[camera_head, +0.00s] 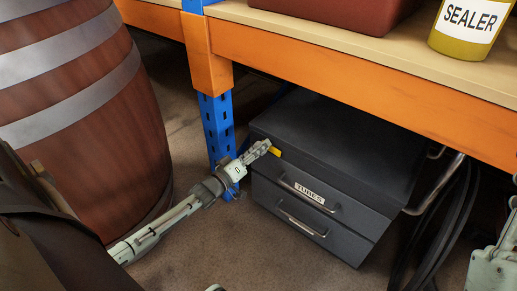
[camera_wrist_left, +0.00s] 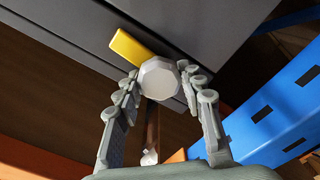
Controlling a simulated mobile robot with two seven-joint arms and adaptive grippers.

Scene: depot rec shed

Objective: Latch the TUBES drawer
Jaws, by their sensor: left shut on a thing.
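The dark grey cabinet (camera_head: 330,140) stands on the floor under the bench, with two handled drawers. The upper one is the TUBES drawer (camera_head: 330,205), with a white label; it looks pushed in. A yellow tab (camera_head: 275,151) sits at the cabinet's upper left front corner and shows in the left wrist view (camera_wrist_left: 130,47), beside a pale faceted knob (camera_wrist_left: 159,77). My left gripper (camera_head: 266,146) is at this corner, its fingers (camera_wrist_left: 160,85) shut on the knob from both sides. In the head view the gripper hides the knob.
A blue upright (camera_head: 217,125) stands close left of the cabinet, beside my left arm. An orange beam (camera_head: 370,85) crosses above. A barrel (camera_head: 85,120) is at left. Bent metal tubes (camera_head: 435,190) and black cables or hoses (camera_head: 440,230) are to the right.

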